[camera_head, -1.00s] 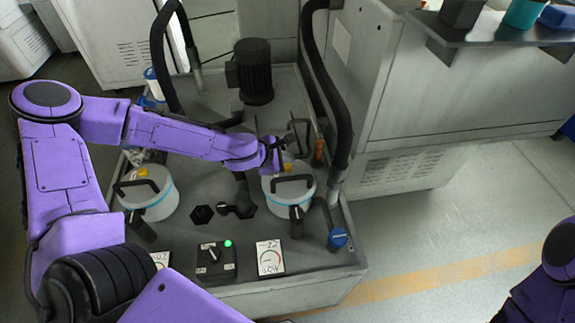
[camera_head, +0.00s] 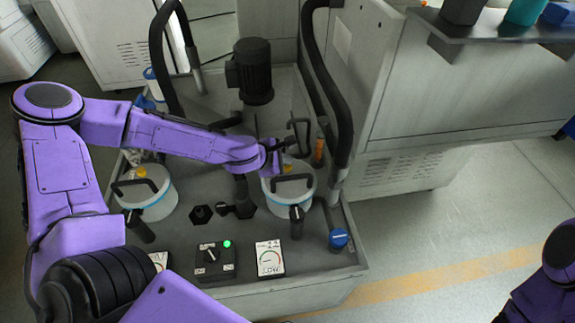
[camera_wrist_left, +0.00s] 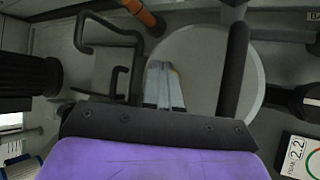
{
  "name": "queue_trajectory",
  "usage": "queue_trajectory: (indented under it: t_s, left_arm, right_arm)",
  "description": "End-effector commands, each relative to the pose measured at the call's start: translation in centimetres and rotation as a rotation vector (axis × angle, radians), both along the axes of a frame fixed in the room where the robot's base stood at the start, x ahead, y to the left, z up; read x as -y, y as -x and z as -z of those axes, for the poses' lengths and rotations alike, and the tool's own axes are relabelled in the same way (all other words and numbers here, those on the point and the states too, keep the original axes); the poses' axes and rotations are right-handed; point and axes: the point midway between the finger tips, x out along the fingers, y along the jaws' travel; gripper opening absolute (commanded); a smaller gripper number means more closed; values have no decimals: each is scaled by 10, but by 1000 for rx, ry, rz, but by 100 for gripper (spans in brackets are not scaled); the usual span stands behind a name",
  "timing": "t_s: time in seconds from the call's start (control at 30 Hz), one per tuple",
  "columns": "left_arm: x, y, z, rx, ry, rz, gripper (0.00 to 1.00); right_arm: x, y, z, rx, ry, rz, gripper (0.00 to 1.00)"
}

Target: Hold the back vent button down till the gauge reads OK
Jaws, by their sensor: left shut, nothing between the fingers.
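Two white pots with blue bands and black handles stand on the grey machine top: the left pot (camera_head: 150,201) and the right pot (camera_head: 284,203). The left pot's lid has a yellow button (camera_head: 141,171). A bit of yellow shows beside my left gripper (camera_head: 279,165) at the right pot's back edge. My left gripper is shut and empty, pointing down at that lid. In the left wrist view its fingertips (camera_wrist_left: 164,70) are over the pale lid (camera_wrist_left: 202,52) and hide whatever is under them; contact cannot be told. The right gauge (camera_head: 270,259) appears to read LOW; the wrist view shows 2.2 on it (camera_wrist_left: 300,158).
A control box (camera_head: 215,261) with a lit green lamp and black knob stands between the gauges; my arm partly covers the left gauge (camera_head: 160,261). A black motor (camera_head: 254,72) and thick black hoses (camera_head: 335,90) rise behind. A blue-capped valve (camera_head: 338,238) is at front right.

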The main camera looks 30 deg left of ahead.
Motion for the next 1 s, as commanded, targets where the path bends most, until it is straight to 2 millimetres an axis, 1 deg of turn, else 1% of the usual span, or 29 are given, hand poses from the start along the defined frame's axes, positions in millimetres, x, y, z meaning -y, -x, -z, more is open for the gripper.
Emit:
queue_trajectory:
  t_s: [1.0]
  left_arm:
    - [0,4,16,-12,-1,1,0]
  right_arm:
    - [0,0,10,0,0,0,43]
